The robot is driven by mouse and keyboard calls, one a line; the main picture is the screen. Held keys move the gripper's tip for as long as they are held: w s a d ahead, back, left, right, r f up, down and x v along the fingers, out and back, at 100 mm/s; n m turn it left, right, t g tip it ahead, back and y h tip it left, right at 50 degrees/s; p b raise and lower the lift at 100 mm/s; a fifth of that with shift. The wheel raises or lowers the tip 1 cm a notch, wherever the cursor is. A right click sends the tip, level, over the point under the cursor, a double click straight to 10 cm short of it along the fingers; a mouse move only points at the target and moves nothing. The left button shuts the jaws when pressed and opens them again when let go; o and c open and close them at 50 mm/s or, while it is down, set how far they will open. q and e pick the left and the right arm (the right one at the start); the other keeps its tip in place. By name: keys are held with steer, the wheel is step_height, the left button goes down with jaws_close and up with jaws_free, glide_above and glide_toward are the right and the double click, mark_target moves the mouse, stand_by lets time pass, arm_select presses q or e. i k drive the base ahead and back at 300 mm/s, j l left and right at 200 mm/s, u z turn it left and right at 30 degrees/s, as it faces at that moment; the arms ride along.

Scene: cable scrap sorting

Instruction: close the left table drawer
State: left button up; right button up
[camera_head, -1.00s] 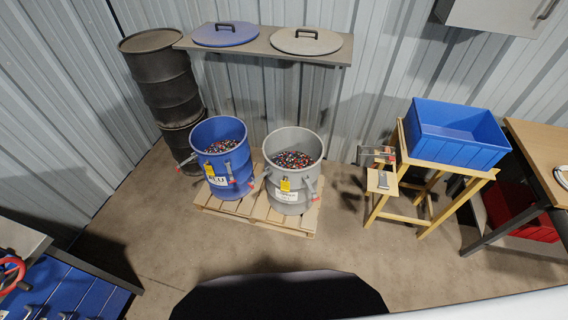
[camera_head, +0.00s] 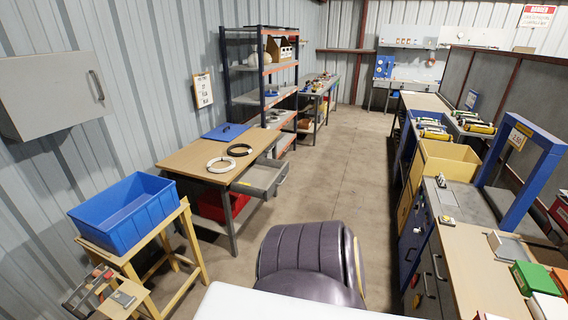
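A wooden-topped table (camera_head: 184,158) stands against the left wall, with a grey drawer (camera_head: 262,178) under its top. The drawer is pulled out toward the aisle and its inside shows from above. Its front panel and handle face right. The inside looks empty, though it is small in view. Whether this table has a second drawer cannot be told. Neither of my grippers is in view.
A blue bin (camera_head: 125,212) sits on a wooden stand at the left front. A red crate (camera_head: 218,203) is under the table. A long workbench (camera_head: 470,265) lines the right. The concrete floor (camera_head: 325,165) between is clear.

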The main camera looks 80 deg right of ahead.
mark_target(264, 175)
steer(key=z, duration=2.5)
